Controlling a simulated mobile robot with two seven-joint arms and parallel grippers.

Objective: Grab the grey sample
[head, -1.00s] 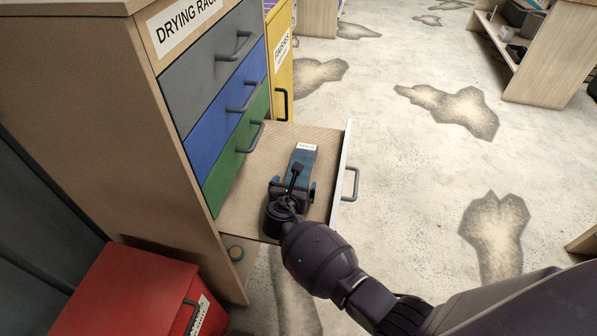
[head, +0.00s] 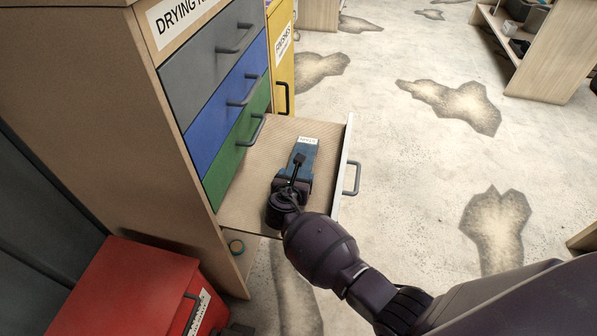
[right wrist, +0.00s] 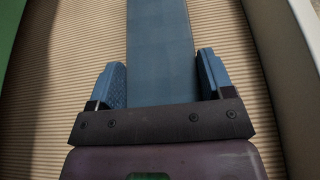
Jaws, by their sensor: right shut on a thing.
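A flat, blue-grey sample board (head: 302,153) with a small white label at its far end lies in the open drawer (head: 250,200). The label is too small to read. My right gripper (head: 294,180) is over the drawer, shut on the near part of the board. In the right wrist view, the board (right wrist: 160,50) runs between the two blue fingers, one along each side. Its near end is hidden behind the gripper. My left gripper is not in view.
The cabinet labelled "DRYING RACK" has grey (head: 212,50), blue (head: 235,95) and green (head: 240,145) closed drawers above the open one. The open drawer's white front (head: 345,165) stands at its right. A red box (head: 130,290) stands lower left. Open floor lies to the right.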

